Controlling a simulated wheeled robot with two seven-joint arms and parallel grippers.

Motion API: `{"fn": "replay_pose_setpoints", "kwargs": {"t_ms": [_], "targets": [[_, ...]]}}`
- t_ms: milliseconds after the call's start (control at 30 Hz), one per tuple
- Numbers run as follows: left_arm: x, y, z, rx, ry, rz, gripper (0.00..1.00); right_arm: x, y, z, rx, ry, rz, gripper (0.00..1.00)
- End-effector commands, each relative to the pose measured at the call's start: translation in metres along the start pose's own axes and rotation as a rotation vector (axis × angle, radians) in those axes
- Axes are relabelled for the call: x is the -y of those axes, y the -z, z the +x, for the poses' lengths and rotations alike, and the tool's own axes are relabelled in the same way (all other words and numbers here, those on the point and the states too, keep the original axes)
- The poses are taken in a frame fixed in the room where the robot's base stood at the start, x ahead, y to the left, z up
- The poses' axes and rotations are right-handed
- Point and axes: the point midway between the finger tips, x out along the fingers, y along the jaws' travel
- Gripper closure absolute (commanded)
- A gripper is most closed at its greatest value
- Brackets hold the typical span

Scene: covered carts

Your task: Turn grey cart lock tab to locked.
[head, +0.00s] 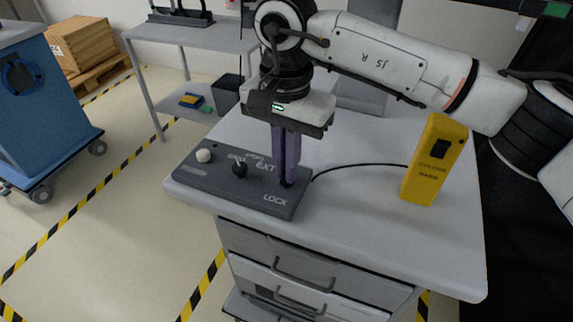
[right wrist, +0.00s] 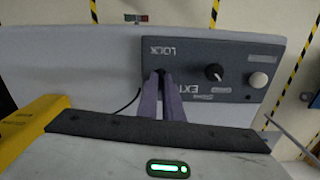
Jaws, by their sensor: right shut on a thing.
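The grey cart (head: 390,245) stands in front of me with a dark control panel (head: 218,183) on its top. The panel carries a white button (head: 204,155), a black knob (head: 239,169) and the words EXT and LOCK. My right gripper (head: 288,181) points down at the panel, with its purple fingers shut on the lock tab beside the word LOCK. The fingers hide most of the tab, so I cannot tell its setting. In the right wrist view the fingertips (right wrist: 162,76) meet at the panel by LOCK. My left gripper is not in view.
A yellow box marked BAGS (head: 434,160) stands on the cart top at the right. A black cable (head: 360,165) runs from the panel towards it. A blue cart (head: 45,110) and a grey table (head: 190,38) stand to the left. The cart's front top is clear.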

Motion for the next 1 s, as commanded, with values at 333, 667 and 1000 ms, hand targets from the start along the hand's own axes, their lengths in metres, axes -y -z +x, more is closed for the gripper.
{"fn": "replay_pose_setpoints", "kwargs": {"t_ms": [333, 667, 1000], "targets": [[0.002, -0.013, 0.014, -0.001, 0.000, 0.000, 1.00, 0.000, 0.000, 0.001, -0.001, 0.002, 0.297, 1.00], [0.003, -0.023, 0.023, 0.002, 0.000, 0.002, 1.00, 0.000, 0.000, 0.000, 0.000, 0.003, 0.610, 1.00], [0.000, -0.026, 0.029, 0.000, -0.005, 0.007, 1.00, 0.001, 0.001, 0.000, 0.000, 0.003, 0.933, 1.00]]}}
